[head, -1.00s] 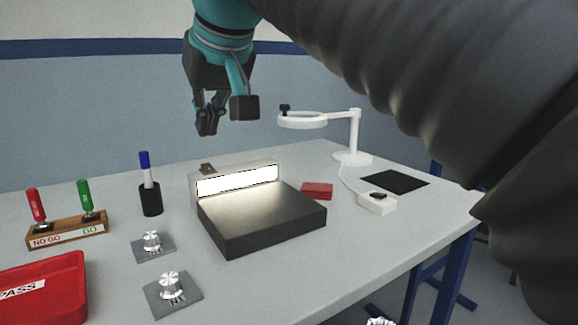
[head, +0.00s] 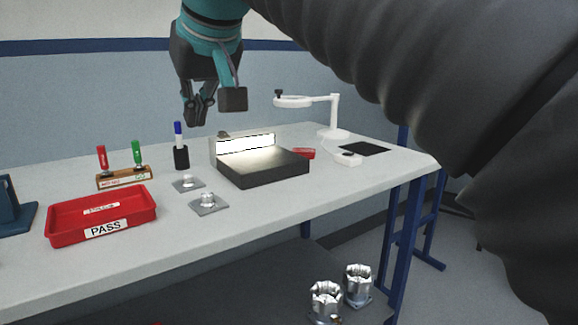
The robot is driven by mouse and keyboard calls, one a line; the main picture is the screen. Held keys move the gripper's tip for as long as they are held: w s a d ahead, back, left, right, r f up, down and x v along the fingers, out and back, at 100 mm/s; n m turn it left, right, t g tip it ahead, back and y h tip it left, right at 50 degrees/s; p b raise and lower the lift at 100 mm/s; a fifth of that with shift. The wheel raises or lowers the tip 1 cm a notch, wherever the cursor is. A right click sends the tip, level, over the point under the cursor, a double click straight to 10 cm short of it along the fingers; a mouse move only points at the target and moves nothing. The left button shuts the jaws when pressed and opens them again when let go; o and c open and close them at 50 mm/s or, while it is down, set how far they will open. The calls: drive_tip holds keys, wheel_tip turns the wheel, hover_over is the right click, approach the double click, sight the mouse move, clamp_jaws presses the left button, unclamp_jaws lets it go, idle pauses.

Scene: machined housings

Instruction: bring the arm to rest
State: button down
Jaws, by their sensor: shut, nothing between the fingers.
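My gripper (head: 198,110) hangs above the back of the workbench in the head view, fingers pointing down. It is shut and holds nothing. It is in the air, clear of the bench (head: 270,216) and of everything on it. My dark, ribbed arm crosses the upper right of the view and hides part of the room behind it.
A red PASS tray (head: 62,226), a go/no-go gauge stand (head: 123,178), a marker cup (head: 181,157), a black inspection block with a lit panel (head: 262,168) and a white magnifier lamp (head: 334,120) stand on the bench. Metal housings (head: 325,300) sit lower down.

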drive_tip(key=d+f+g+h, duration=0.1)
drive_tip(key=d+f, duration=0.2)
drive_tip(key=f, duration=0.6)
drive_tip(key=d+f, duration=0.4)
drive_tip(key=f, duration=0.5)
drive_tip(key=s+d+f+m+h, duration=0.1)
drive_tip(key=s+d+f+m, duration=0.1)
drive_tip(key=s+d+f, duration=0.2)
drive_tip(key=s+d+f+m+h, duration=0.1)
drive_tip(key=s+d+f, duration=0.3)
drive_tip(key=d+f, duration=0.4)
drive_tip(key=s+d+f+m+h, duration=0.1)
drive_tip(key=s+d+f+m, duration=0.3)
drive_tip(key=d, duration=0.5)
drive_tip(key=shift+s+d+f, duration=0.15)
drive_tip(key=shift+d+f, duration=0.2)
drive_tip(key=shift+f, duration=0.55)
